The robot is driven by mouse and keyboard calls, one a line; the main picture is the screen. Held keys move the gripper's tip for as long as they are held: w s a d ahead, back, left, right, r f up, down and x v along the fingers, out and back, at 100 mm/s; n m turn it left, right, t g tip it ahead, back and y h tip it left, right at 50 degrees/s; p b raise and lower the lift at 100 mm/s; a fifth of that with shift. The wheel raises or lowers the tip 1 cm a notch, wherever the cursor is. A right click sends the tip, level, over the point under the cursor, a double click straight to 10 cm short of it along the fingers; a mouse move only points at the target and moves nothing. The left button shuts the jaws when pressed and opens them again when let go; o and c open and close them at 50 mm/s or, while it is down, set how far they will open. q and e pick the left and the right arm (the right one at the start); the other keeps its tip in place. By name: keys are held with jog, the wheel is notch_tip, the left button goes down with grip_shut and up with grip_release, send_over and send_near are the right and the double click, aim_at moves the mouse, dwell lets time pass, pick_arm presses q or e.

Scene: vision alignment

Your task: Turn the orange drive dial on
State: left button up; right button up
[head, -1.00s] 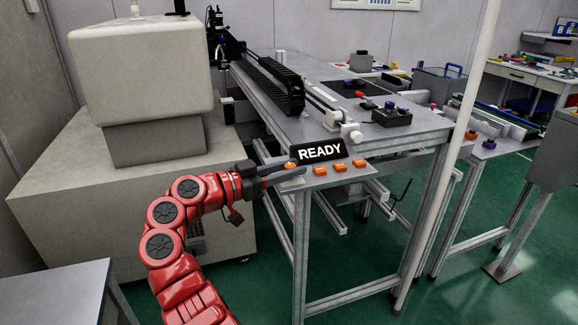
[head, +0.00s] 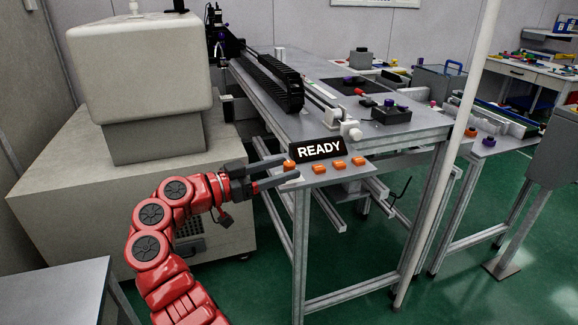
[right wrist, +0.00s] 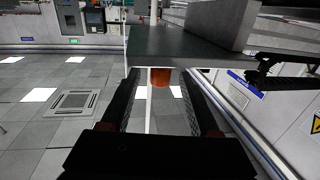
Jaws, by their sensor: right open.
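The leftmost orange dial (head: 289,165) sits on the front edge panel of the metal workbench, just below the left end of the READY sign (head: 319,149). My right gripper (head: 286,168) is open, with one dark finger on the far side of this dial and one on the near side. In the right wrist view an orange dial (right wrist: 160,77) shows between the tips of the spread fingers (right wrist: 161,88), with gaps beside it. I cannot tell whether either finger touches it. Labels on the dials are not readable. My left gripper is not in view.
More orange dials (head: 339,164) sit in a row to the right on the same panel. The workbench (head: 410,130) carries a linear rail and a black control box (head: 391,115). A pale machine (head: 140,80) stands at the left. A white pole (head: 450,180) rises at the right.

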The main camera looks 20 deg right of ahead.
jog(key=v, duration=0.9)
jog(key=shift+a, duration=0.35)
jog(key=shift+s, duration=0.1)
